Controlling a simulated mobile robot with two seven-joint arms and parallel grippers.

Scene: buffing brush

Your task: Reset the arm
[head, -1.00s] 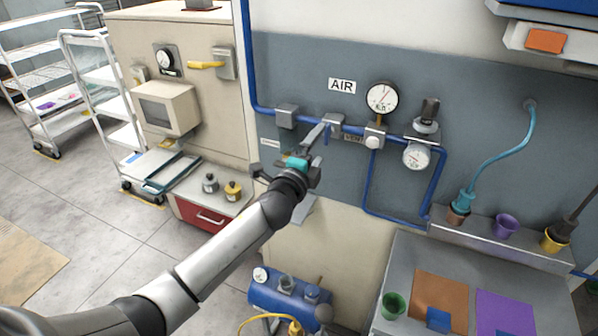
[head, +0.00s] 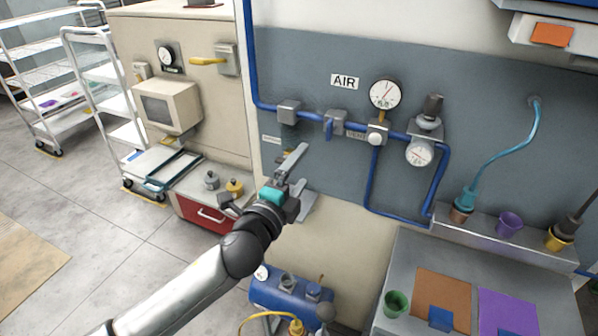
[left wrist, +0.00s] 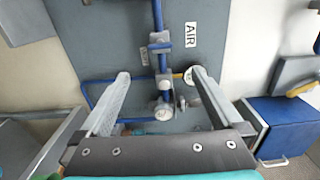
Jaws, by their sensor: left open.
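My left gripper (head: 266,174) is in front of the grey wall panel, below and to the left of the blue-handled valve (head: 329,129) on the blue air pipe. It is open and empty, apart from the valve. In the left wrist view its two fingers (left wrist: 160,74) stand wide apart, with the panel and pipe behind them. My right gripper is not in view.
An AIR sign (head: 344,82) and a pressure gauge (head: 385,94) are on the panel. A blue tank (head: 283,297) stands low below my arm. A grey bench (head: 402,262) with cups is at right. A cream cabinet (head: 205,110) and white carts (head: 88,85) are at left.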

